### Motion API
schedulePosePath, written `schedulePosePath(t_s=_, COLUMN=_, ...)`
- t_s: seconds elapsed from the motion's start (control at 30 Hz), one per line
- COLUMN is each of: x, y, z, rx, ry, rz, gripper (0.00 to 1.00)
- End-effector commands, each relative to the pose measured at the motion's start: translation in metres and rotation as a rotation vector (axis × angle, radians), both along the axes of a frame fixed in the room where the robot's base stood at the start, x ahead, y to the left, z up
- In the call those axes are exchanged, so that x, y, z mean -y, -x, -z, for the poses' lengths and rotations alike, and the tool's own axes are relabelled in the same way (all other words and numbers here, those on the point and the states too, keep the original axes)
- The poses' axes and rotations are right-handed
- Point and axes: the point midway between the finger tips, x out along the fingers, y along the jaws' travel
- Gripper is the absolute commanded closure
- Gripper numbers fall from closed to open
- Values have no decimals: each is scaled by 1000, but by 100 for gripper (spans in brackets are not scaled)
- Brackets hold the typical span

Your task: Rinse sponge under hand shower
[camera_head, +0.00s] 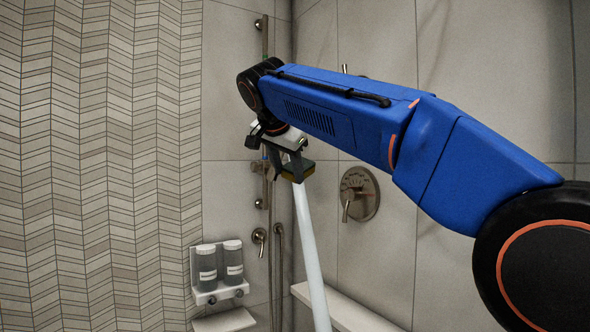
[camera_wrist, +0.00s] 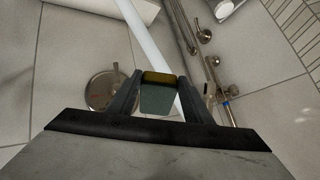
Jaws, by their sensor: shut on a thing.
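The sponge (camera_head: 298,171), dark green with a yellow layer, is held at the end of my arm in the head view. My gripper (camera_head: 292,166) is shut on it. In the wrist view the sponge (camera_wrist: 160,95) sits between both fingers of my gripper (camera_wrist: 158,85). A pale, straight water stream (camera_head: 312,258) runs down from just below the sponge in the head view. In the wrist view the stream (camera_wrist: 150,45) passes behind the sponge; I cannot tell whether they touch. The hand shower's head is not clearly visible, perhaps hidden behind my gripper.
A metal slide bar (camera_head: 265,105) stands in the corner. A round valve handle (camera_head: 358,194) is on the right wall. Two bottles (camera_head: 233,262) sit in a white wall holder at lower left. A white ledge (camera_head: 350,312) runs along the right wall.

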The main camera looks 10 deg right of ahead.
Motion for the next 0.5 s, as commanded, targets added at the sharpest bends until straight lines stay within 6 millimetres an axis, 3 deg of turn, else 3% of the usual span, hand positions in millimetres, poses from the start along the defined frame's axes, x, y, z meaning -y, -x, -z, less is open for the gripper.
schedulePosePath(t_s=0.5, x=-1, y=8, z=-7, rx=1, ry=-1, rz=-1, gripper=72)
